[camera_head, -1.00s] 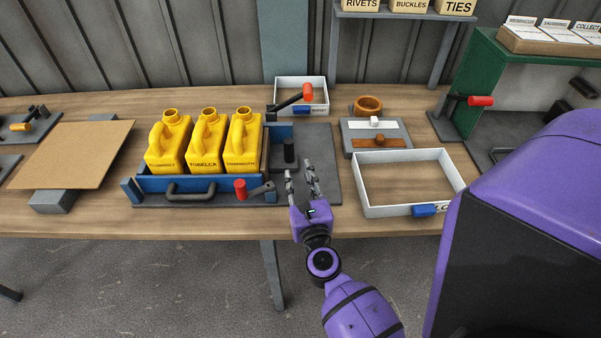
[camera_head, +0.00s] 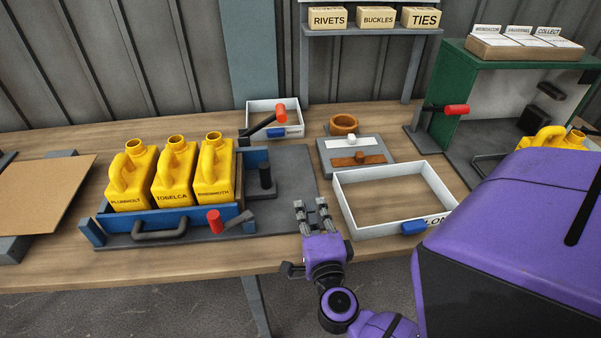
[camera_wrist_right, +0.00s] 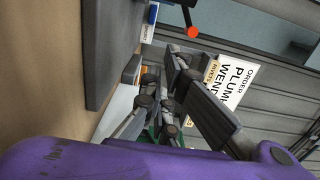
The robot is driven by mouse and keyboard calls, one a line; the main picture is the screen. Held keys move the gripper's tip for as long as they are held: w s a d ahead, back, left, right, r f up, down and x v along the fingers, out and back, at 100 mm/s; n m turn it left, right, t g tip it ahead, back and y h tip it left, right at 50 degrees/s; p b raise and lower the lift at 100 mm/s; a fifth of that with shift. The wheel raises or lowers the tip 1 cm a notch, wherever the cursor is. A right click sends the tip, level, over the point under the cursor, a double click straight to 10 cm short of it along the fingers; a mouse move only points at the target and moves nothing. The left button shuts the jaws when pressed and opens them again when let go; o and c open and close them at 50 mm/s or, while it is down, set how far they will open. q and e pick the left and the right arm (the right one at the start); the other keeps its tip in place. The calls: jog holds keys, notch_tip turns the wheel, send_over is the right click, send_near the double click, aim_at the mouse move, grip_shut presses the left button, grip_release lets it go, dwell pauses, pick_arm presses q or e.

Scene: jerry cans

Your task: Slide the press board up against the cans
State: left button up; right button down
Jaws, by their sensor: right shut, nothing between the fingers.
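Three yellow jerry cans (camera_head: 173,172) stand upright side by side in a blue fixture (camera_head: 170,219) on a grey base plate. A thin brown board (camera_head: 239,178), seemingly the press board, stands upright just right of the rightmost can. Whether they touch I cannot tell. A black upright post (camera_head: 265,176) stands right of the board. My right gripper (camera_head: 312,204) is shut and empty at the front right of the base plate, apart from the board and post. In the right wrist view its fingers (camera_wrist_right: 190,95) hold nothing. My left gripper is out of view.
A red-handled clamp (camera_head: 215,221) sits at the fixture's front right, another (camera_head: 278,112) behind it. A white tray (camera_head: 345,205) lies right of my gripper. A cardboard sheet (camera_head: 45,195) lies left. The base plate (camera_head: 292,185) is bare right of the post.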

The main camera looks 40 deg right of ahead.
jog(key=x, duration=0.9)
jog(key=shift+a+r+p, duration=0.1)
jog(key=shift+p, duration=0.2)
jog(key=shift+w+a, duration=0.85)
jog(key=shift+a, duration=0.05)
jog(key=shift+w+a, duration=0.45)
jog(key=shift+a, duration=0.15)
